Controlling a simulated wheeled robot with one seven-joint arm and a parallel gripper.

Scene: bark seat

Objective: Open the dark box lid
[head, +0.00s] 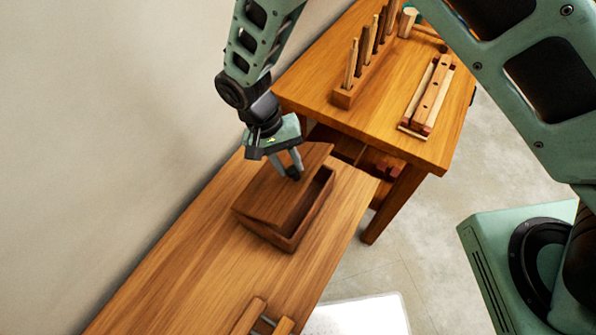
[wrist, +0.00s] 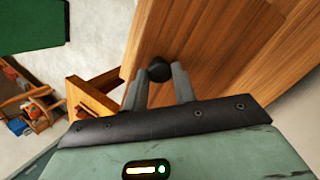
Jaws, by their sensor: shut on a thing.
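The dark brown wooden box (head: 289,243) sits on the long wooden bench, with part of its open inside showing along its right side. Its lid (head: 266,199) sits askew over the box, raised at the far right and covering the left part. My gripper (head: 293,174) comes down from above at the lid and is shut on a small dark knob. In the wrist view the black knob (wrist: 159,69) is between the two grey fingertips, against a wood surface. The join of knob and lid is partly hidden by the fingers.
The long bench (head: 190,270) runs beside a plain wall. A higher wooden table (head: 330,118) behind carries a rack of upright tools (head: 345,97) and a wooden clamp-like piece (head: 430,95). A wooden frame (head: 262,318) lies at the bench's near end.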

